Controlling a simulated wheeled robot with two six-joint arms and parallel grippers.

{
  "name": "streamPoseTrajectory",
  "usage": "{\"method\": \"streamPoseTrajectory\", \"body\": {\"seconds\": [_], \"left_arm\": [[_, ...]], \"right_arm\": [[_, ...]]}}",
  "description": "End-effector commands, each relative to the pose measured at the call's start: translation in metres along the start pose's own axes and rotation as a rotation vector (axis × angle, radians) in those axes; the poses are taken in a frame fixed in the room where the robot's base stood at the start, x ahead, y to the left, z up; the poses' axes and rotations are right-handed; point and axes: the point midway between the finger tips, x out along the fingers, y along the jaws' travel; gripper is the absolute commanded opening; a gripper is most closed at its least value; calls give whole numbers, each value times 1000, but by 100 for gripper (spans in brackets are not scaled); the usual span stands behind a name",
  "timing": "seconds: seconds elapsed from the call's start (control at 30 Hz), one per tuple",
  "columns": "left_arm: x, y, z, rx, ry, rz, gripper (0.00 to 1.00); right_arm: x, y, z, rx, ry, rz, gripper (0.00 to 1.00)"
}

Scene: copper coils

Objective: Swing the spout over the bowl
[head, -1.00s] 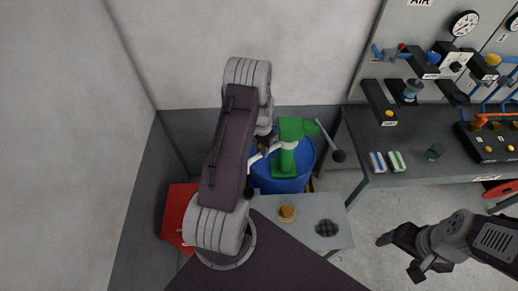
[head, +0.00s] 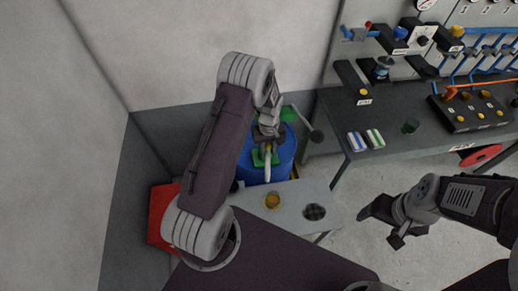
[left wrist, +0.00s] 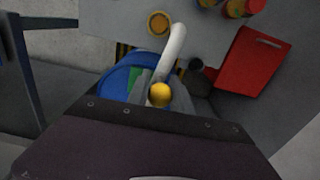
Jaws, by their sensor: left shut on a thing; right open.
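A green pump (head: 288,113) stands on a blue drum (head: 284,152), which also shows in the left wrist view (left wrist: 115,82). Its pale curved spout (head: 267,170) points towards the front bench. A yellow bowl (head: 272,201) sits on that bench. In the left wrist view the spout (left wrist: 176,42) ends just right of the bowl (left wrist: 159,22); the height between them is unclear. My left gripper (left wrist: 157,90) is shut on the spout by its yellow knob (left wrist: 160,94). In the head view my left gripper (head: 267,140) partly hides the pump. My right gripper (head: 380,227) is open and empty.
A dark round checked piece (head: 314,212) lies on the grey bench (head: 295,190) right of the bowl. A dark workbench (head: 330,110) with panels and valves stands at the right. Walls close in behind and left.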

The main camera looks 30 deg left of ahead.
Motion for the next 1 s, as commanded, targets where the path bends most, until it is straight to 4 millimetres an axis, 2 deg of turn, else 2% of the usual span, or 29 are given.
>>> {"method": "streamPoseTrajectory", "body": {"seconds": [0.1, 0.33, 0.93, 0.97, 1.0], "left_arm": [[-2, 11, -1, -62, 8, 6, 0], [-2, 22, -1, -149, 8, 6, 0], [-3, 28, -1, -185, 9, 8, 0], [-3, 28, -1, -185, 9, 8, 32], [-3, 28, -1, -185, 9, 8, 43]], "right_arm": [[2, 0, 0, 0, 0, 0, 77], [4, 0, 0, 0, 0, 0, 77], [5, 0, 0, 0, 0, 0, 77], [5, 0, 0, 0, 0, 0, 77], [5, 0, 0, 0, 0, 0, 77]]}}
